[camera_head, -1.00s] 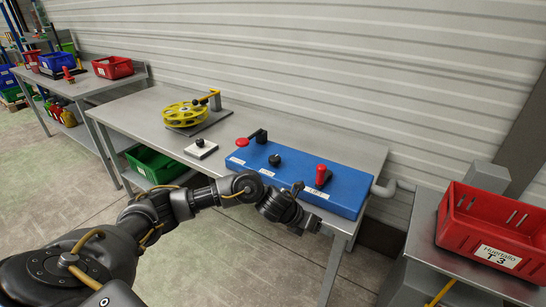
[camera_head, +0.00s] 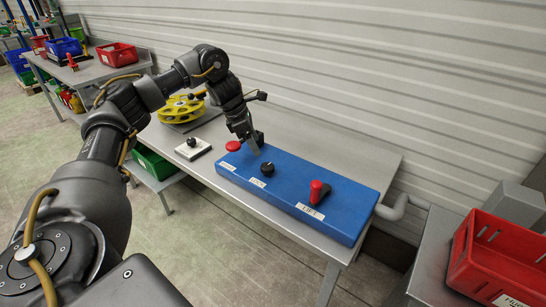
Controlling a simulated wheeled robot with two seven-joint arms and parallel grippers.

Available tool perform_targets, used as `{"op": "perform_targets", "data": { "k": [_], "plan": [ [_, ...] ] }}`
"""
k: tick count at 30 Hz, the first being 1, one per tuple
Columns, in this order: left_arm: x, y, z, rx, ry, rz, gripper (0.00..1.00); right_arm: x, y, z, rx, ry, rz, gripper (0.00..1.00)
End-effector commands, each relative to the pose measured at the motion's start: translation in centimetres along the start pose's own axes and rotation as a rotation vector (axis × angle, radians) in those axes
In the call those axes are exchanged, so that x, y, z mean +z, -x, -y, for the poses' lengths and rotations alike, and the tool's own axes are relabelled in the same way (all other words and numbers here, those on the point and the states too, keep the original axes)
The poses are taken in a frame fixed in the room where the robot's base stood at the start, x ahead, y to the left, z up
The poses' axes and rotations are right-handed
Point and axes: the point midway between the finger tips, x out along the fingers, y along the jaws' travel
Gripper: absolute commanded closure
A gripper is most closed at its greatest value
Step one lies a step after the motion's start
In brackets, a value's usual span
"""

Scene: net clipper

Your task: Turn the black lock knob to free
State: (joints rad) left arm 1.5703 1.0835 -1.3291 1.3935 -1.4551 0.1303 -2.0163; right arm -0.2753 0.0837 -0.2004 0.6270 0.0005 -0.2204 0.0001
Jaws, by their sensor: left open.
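The blue control box (camera_head: 335,220) lies along the front of the grey table. A round black knob (camera_head: 267,169) stands on its top near the middle, with a white label in front whose text is too small to read. My left gripper (camera_head: 254,149) reaches down from above, over the back left part of the box. It is open, between the red button and the black knob, and apart from the knob. Whether its fingertips touch the box I cannot tell. My right gripper is not in view.
A red mushroom button (camera_head: 233,146) and a red-topped lever (camera_head: 318,191) stand on the box. A red crate (camera_head: 500,262) is at the right.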

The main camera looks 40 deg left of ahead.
Motion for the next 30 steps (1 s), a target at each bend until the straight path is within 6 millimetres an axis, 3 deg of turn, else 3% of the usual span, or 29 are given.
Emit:
{"op": "perform_targets", "data": {
  "k": [5, 11, 21, 30],
  "plan": [
    [-1.0, 0.3, -0.1, 0.0, 0.008, -0.001, 0.35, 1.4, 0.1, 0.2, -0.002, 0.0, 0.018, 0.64],
    [-1.6, -2.0, -0.1, 0.001, 0.016, -0.003, 0.35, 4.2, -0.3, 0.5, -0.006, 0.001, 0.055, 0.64],
    [-1.2, -8.0, -0.1, 0.001, 0.014, -0.003, 0.35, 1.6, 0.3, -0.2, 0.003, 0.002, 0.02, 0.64],
    [-1.1, -10.2, -0.1, 0.004, 0.012, -0.001, 0.35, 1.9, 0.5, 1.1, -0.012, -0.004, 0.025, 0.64]
  ]
}}
